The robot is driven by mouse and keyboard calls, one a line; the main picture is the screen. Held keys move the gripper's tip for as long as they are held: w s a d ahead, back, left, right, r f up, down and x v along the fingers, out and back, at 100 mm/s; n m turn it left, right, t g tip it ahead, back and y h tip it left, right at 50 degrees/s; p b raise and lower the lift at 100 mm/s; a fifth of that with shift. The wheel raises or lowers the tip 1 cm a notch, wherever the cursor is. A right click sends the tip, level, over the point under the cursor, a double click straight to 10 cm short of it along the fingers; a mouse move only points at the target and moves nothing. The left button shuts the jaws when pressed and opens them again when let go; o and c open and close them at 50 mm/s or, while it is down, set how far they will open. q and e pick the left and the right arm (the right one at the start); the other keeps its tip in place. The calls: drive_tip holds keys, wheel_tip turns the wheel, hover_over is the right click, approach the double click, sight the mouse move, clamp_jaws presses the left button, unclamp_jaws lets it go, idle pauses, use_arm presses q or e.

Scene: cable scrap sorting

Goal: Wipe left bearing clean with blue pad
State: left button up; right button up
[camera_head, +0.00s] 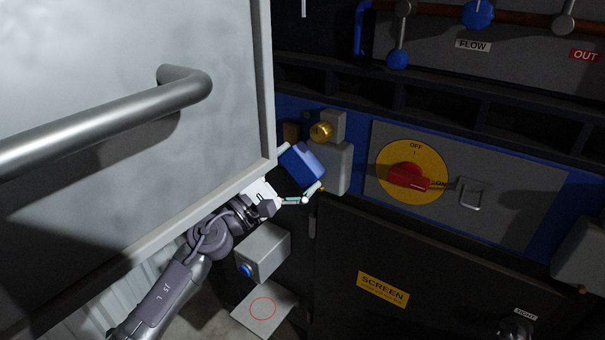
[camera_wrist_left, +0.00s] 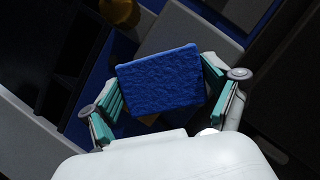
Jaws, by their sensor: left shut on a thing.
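The blue pad (camera_head: 301,164) is a small thick block. My left gripper (camera_head: 299,177) is shut on it, with a finger at each side. In the left wrist view the pad (camera_wrist_left: 162,83) sits between the teal-lined fingers of the gripper (camera_wrist_left: 166,100). The left bearing appears to be the grey housing (camera_head: 339,170) with a brass cap (camera_head: 321,131) on the blue frame. In the left wrist view the grey housing (camera_wrist_left: 190,30) lies beyond the pad, which hides part of it. I cannot tell whether the pad touches it. My right gripper is not in view.
A large pale panel with a bar handle (camera_head: 110,120) fills the upper left, close to my left arm. A red rotary switch (camera_head: 408,177) on a yellow disc is right of the housing. A grey box with a blue button (camera_head: 262,252) stands below the gripper.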

use_arm(q)
drive_tip(key=shift+s, duration=0.1)
drive_tip(key=shift+s+a+p, duration=0.3)
drive_tip(key=shift+s+a, duration=0.6)
drive_tip(key=shift+s, duration=0.3)
drive_tip(key=shift+s+a+p, duration=0.3)
drive_tip(key=shift+s+a, duration=0.55)
drive_tip(key=shift+s, duration=0.35)
drive_tip(key=shift+s+a, duration=0.45)
drive_tip(key=shift+s, duration=0.15)
drive_tip(key=shift+s+a, duration=0.4)
drive_tip(key=shift+s, duration=0.2)
